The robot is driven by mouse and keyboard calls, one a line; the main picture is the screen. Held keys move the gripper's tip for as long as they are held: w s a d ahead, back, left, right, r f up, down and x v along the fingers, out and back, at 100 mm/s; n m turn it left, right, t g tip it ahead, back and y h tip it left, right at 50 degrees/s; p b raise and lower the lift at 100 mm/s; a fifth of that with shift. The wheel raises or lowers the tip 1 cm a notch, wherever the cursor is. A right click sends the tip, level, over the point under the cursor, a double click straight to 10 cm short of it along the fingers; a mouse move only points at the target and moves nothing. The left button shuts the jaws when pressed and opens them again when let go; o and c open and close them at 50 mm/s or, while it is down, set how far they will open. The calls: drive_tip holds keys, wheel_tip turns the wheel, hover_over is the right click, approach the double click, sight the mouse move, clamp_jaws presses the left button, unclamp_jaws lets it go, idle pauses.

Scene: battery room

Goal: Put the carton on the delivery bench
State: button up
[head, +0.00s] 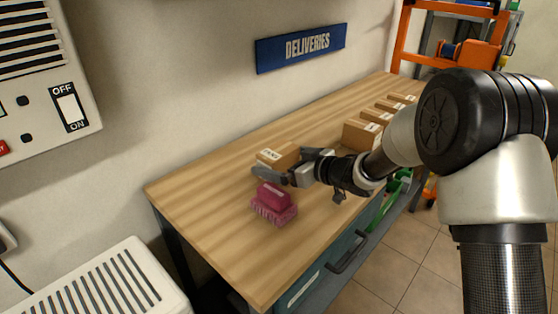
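A small brown carton (279,154) with a white label on top is at the left half of the wooden delivery bench (225,185), below the blue "DELIVERIES" sign (301,47). My gripper (283,166) reaches in from the right at the carton. One grey finger lies along the carton's near side, and the other is partly hidden behind its right end. I cannot tell whether the fingers press on it. The carton's underside is hidden by the near finger, so I cannot tell whether it rests on the bench top.
Several other cartons (362,133) stand in a row farther right. The bench's left end is clear. An orange rack (452,48) stands beyond the bench.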

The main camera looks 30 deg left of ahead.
drive_tip(key=shift+d+r, duration=0.3)
drive_tip(key=p+v, duration=0.2)
drive_tip(key=v, duration=0.9)
drive_tip(key=shift+s+d, duration=0.15)
drive_tip(key=shift+d, duration=0.05)
drive_tip(key=w+d+r+m+t+h, duration=0.3)
drive_tip(key=w+d+r+t+h, duration=0.3)
drive_tip(key=d, duration=0.4)
drive_tip(key=s+d+r+m+t+h, duration=0.1)
drive_tip(key=d+r+m+h, duration=0.25)
drive_tip(key=d, duration=0.45)
drive_tip(key=s+d+r+m+t+h, duration=0.1)
drive_tip(key=s+d+r+m+h, duration=0.2)
drive_tip(key=d, duration=0.5)
drive_tip(key=s+d+m+g+h, duration=0.35)
drive_tip(key=s+d, duration=0.55)
drive_tip(key=s, duration=0.3)
drive_tip(key=s+f+m+g+y, duration=0.1)
drive_tip(key=s+f+g+y, duration=0.1)
drive_tip(key=s, duration=1.1)
drive_tip(key=shift+s+a+m+g, duration=0.25)
drive_tip(key=shift+m+g, duration=0.15)
drive_tip(key=shift+g, duration=0.05)
drive_tip(key=shift+c, duration=0.4)
